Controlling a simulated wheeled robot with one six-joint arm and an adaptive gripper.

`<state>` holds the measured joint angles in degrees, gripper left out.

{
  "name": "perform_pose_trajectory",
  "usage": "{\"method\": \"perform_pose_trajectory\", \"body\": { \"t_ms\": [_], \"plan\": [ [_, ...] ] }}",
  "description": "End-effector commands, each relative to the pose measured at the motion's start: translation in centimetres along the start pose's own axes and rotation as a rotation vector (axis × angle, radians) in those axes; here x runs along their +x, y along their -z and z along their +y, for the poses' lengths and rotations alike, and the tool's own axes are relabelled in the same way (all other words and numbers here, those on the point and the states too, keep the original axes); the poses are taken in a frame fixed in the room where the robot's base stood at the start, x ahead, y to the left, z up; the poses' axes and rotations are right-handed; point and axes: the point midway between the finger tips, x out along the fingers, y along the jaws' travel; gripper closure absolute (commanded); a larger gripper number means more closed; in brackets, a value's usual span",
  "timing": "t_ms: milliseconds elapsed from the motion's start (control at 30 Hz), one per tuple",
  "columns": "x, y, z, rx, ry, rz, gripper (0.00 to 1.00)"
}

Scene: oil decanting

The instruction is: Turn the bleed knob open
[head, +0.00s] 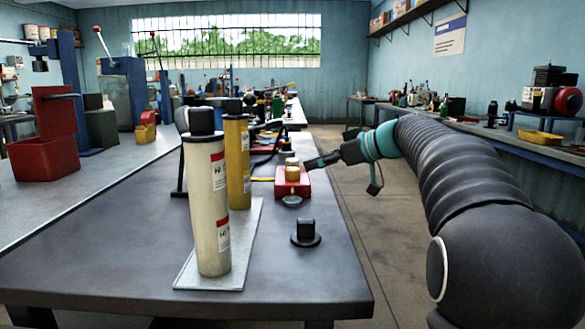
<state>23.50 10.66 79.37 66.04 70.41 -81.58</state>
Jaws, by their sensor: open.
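A small red block (297,187) sits on the dark bench top, right of the two cylinders. A brass-coloured knob-like part (291,172) stands on top of it; I take this for the bleed knob, though it is small here. My gripper (311,163) comes in from the right at about the height of this part, with its dark fingertips close to its right side. Whether they touch it I cannot tell. The jaws are open, and nothing shows held in them. The knob's marking and turn position are too small to read.
A cream cylinder (206,210) with a black cap and a yellow cylinder (238,165) stand upright on a pale plate (215,277). A black square-topped piece (305,233) sits nearer on the bench (120,255). The bench's front right is otherwise clear.

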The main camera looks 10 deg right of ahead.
Motion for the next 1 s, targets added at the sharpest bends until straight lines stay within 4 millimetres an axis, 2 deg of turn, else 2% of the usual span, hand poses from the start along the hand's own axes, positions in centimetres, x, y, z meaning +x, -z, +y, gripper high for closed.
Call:
{"method": "perform_pose_trajectory", "body": {
  "t_ms": [200,400,600,900,933,1000],
  "plan": [
    [4.1,0.0,0.1,0.003,0.001,-0.001,0.34],
    [7.0,0.0,0.1,0.003,-0.002,-0.001,0.34],
    [8.4,0.0,0.1,0.002,-0.004,0.000,0.34],
    [8.6,-0.1,0.2,0.002,-0.004,0.000,0.34],
    [8.6,-0.1,0.2,0.002,-0.004,0.000,0.37],
    [8.6,-0.1,0.2,0.002,-0.004,0.000,0.54]
  ]
}}
